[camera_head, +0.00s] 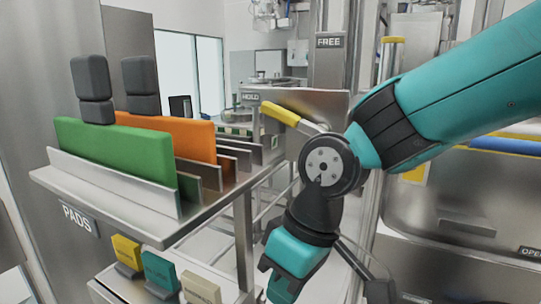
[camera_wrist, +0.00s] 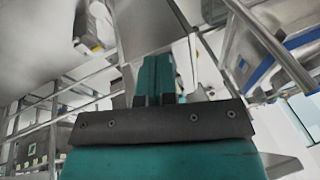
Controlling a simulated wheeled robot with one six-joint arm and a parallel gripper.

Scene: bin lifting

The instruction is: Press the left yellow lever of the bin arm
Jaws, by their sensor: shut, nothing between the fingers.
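A yellow lever (camera_head: 281,113) sticks out to the left from a pivot in front of a metal plate in the head view. A second yellow-topped handle (camera_head: 393,39) stands farther right. I cannot tell for certain which belongs to the bin arm. My gripper (camera_head: 283,284) hangs low in the head view, pointing down, below and apart from the yellow lever. Its tips are partly cut off by the frame's lower edge. In the wrist view the teal fingers (camera_wrist: 156,75) are together with nothing between them. I cannot make out the lever clearly there.
A metal rack (camera_head: 110,182) with a green pad (camera_head: 120,150) and an orange pad (camera_head: 175,137) stands left. Yellow, teal and beige blocks sit below it. A post labelled FREE (camera_head: 329,42) and a plate labelled HOLD (camera_head: 251,97) are behind. A large metal bin (camera_head: 460,195) fills the right.

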